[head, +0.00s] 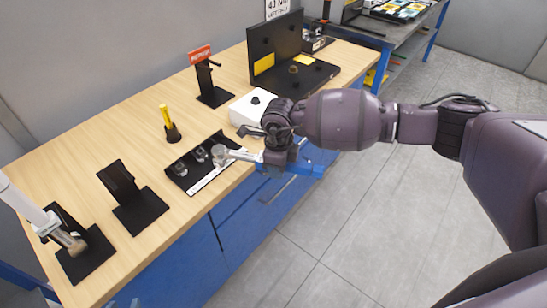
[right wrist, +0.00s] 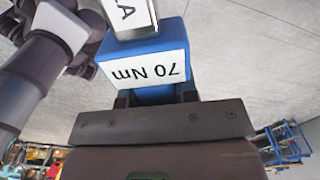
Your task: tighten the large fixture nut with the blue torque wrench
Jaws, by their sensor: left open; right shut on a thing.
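The blue torque wrench (head: 308,170) is in my right gripper (head: 285,158), out over the front edge of the workbench. Its silver shaft points left to a round head over the right end of the black nut fixture (head: 174,170). In the right wrist view the wrench's blue body (right wrist: 150,92) carries a white label reading 70 Nm. Several metal nuts stand on the fixture; the left one (head: 180,168) and middle one (head: 200,154) are clear. The wrench head covers the right end, so I cannot tell whether it sits on a nut. My left gripper is not seen.
Black stands (head: 135,203) are at the left, one with a white and grey rod-shaped thing (head: 45,222). A yellow-handled tool (head: 169,120), a red-signed stand (head: 213,94), a white box (head: 250,108) and a black angled fixture (head: 283,76) stand behind. Wood is bare between them.

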